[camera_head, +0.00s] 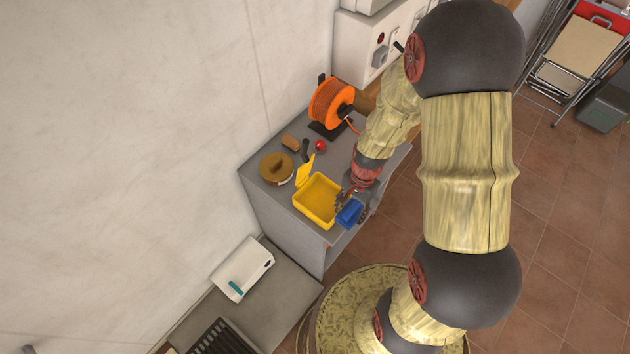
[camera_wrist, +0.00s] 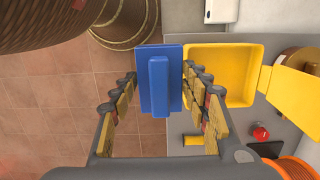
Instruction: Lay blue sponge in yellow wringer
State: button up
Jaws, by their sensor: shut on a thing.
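The blue sponge (camera_head: 349,212) is held in my gripper (camera_head: 346,198), just off the right side of the yellow wringer (camera_head: 313,201). In the wrist view the blue sponge (camera_wrist: 160,80) sits between the two fingertips of my gripper (camera_wrist: 160,82), with a raised blue bar along its middle. The yellow wringer (camera_wrist: 250,76) is an open tray beside it, and its upright yellow flap (camera_wrist: 290,92) is at its far side. The wringer looks empty. The right finger partly covers the wringer's near edge in the wrist view.
The wringer stands on a grey cabinet (camera_head: 270,204). An orange cable reel (camera_head: 331,102), a round brown lidded item (camera_head: 276,167) and a red knob-like item (camera_head: 320,146) are behind it. A white device (camera_head: 243,268) lies on a lower surface at the front left.

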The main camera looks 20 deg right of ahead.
jog(key=shift+w, duration=0.3)
jog(key=w+a+f, duration=0.1)
jog(key=w+f, duration=0.1)
jog(key=w, duration=0.2)
jog(key=w+a+f, duration=0.1)
jog(key=w+f, duration=0.2)
jog(key=w, duration=0.1)
jog(key=w+a+f, duration=0.2)
jog(key=w+f, duration=0.1)
jog(key=w, duration=0.1)
jog(key=shift+f+p, duration=0.1)
jog(key=shift+p, duration=0.2)
jog(key=shift+w+a+f, duration=0.3)
jog(key=shift+w+f, duration=0.25)
jog(key=shift+f, duration=1.75)
jog(key=shift+f, duration=0.2)
jog(key=o, duration=1)
jog(key=shift+o, duration=0.2)
jog(key=shift+r, duration=0.15)
